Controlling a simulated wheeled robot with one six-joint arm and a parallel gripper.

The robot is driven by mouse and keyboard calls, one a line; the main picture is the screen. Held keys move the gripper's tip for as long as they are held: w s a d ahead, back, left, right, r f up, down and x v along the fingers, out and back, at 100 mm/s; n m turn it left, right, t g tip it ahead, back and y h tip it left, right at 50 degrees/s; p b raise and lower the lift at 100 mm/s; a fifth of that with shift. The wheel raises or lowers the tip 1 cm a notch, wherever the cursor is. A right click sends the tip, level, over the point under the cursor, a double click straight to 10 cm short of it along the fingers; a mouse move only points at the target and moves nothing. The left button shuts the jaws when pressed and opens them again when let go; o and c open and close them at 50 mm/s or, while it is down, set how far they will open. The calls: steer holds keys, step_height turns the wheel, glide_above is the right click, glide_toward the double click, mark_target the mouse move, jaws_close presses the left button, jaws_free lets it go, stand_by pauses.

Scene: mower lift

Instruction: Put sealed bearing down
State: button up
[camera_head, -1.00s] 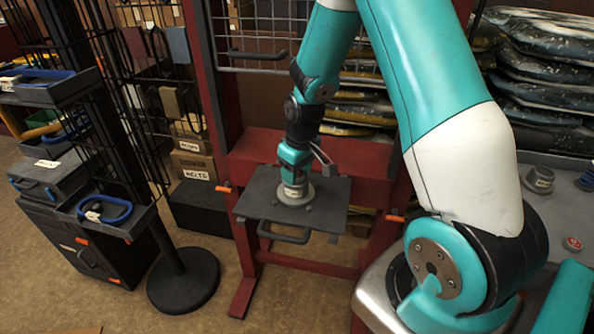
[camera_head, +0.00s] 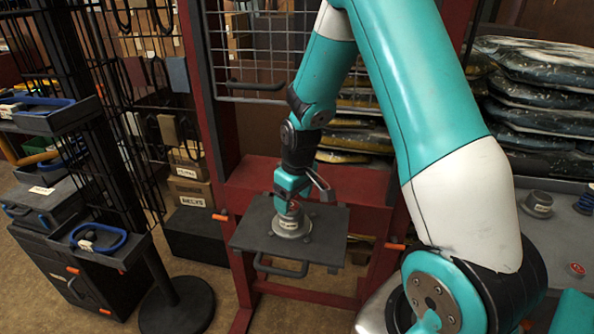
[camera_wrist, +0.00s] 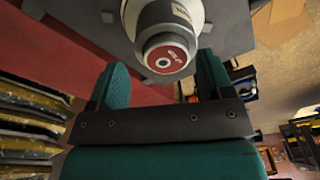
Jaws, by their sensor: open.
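The sealed bearing (camera_head: 291,224) is a short grey cylinder with a wider base, standing upright on a dark flat plate (camera_head: 327,222). In the wrist view the bearing (camera_wrist: 168,50) shows a red round end face with a pale centre and faces the camera. My gripper (camera_head: 289,203) is directly above the bearing in the head view. In the wrist view my gripper (camera_wrist: 163,78) has its two teal fingers spread wide, with the bearing's red end between and beyond their tips, clear of both. The bearing's far side is hidden.
The plate sits on a red frame (camera_head: 262,174) with a handle (camera_head: 282,270) below its front edge. A wire grid (camera_head: 262,60) stands behind it. Stacked bags (camera_head: 540,95) lie at the right. A black rack with trays (camera_head: 98,240) stands at the left.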

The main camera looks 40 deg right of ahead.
mark_target(299, 206)
step_height(299, 206, up, 10)
steer(key=s, duration=0.1)
steer(key=s+a+r+n+y, duration=0.2)
steer(key=s+a+r, duration=0.2)
steer(key=s+a, duration=0.6)
steer(key=s+a+r+n+g+y, duration=0.1)
steer(key=s+a+r, duration=0.3)
steer(key=s+a, duration=0.6)
steer(key=shift+s+a+r+n+y, duration=0.4)
steer(key=shift+a+n, duration=0.5)
steer(key=shift+a, duration=0.15)
